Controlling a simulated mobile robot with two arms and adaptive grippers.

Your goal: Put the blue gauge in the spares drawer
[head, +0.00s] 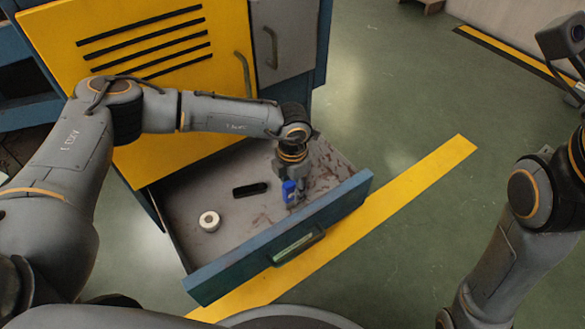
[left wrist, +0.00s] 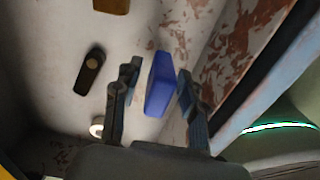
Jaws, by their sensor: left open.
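The blue gauge (head: 289,191) is inside the open drawer (head: 235,263), near its front wall, at my left gripper. In the left wrist view the blue gauge (left wrist: 161,86) stands between the two spread fingers, with a gap visible on either side. My left gripper (head: 296,198) points down into the drawer and is open; it also shows in the left wrist view (left wrist: 158,82). I cannot tell whether the gauge's underside touches the drawer floor. My right arm is at the right edge of the head view, and its fingers cannot be made out.
A white roll (head: 209,221) and a dark oblong part (head: 250,189) lie in the drawer; a brownish-yellow piece (left wrist: 112,5) shows in the left wrist view. The yellow cabinet door (head: 160,60) is above the drawer. Green floor with a yellow stripe (head: 420,175) lies beyond.

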